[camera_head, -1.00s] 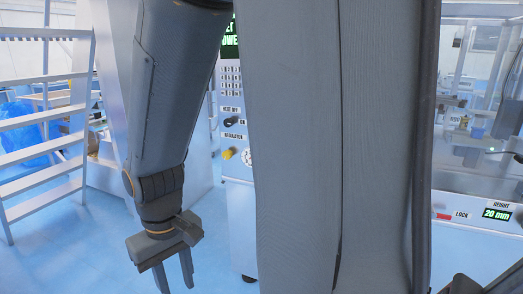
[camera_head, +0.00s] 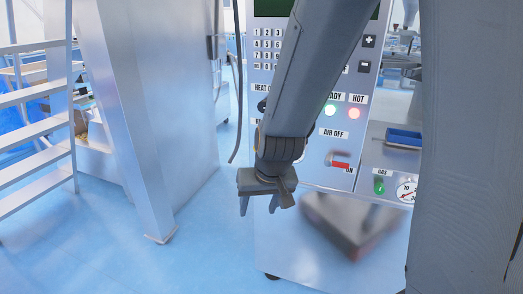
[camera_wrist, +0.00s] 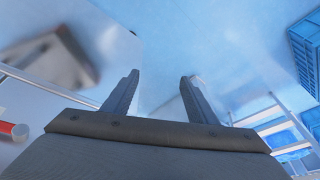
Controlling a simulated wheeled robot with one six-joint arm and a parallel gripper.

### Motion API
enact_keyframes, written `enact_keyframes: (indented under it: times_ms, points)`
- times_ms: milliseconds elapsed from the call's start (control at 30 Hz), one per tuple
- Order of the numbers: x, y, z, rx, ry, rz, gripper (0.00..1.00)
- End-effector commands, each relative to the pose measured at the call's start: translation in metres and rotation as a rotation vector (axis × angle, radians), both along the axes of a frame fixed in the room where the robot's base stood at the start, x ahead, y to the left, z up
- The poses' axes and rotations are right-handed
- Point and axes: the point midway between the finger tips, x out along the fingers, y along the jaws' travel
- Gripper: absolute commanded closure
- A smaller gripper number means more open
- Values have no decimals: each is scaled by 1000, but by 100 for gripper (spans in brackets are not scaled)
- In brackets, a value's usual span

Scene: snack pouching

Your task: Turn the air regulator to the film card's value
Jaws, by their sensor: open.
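My gripper (camera_head: 259,206) hangs in front of the left side of the grey machine's control panel (camera_head: 318,70), with its fingers pointing down. It is open and empty; the wrist view shows bare space between its fingertips (camera_wrist: 160,78). My arm covers the air regulator knob and most of its label. A sliver of a white dial (camera_head: 300,158) shows beside my wrist. A red air valve handle (camera_head: 340,163) sits to the right, between AIR OFF and ON labels. I cannot make out a film card or read the regulator's value.
A green GAS knob (camera_head: 380,185) and gas gauge (camera_head: 406,189) are at the lower right, under a blue tray (camera_head: 404,137). A tall metal cabinet (camera_head: 150,110) and white ladder (camera_head: 35,110) stand left. The blue floor (camera_head: 200,240) between cabinet and machine is clear.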

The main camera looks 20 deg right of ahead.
Motion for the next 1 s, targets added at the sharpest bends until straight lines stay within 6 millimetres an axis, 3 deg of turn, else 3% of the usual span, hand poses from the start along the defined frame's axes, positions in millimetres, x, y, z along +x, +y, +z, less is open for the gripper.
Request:
enact_keyframes:
  times_ms: [100,200,400,533,700,867,1000]
  points:
    - [65,16,-10,2,-200,-69,48]
    - [111,20,-11,-28,-367,-142,48]
    - [168,12,-5,-174,-684,-290,48]
    - [178,3,5,-313,-863,-370,48]
    - [172,-4,21,-478,-1026,-435,48]
    - [165,-6,30,-562,-1097,-461,48]
    - [170,-12,33,-579,-1112,-468,48]
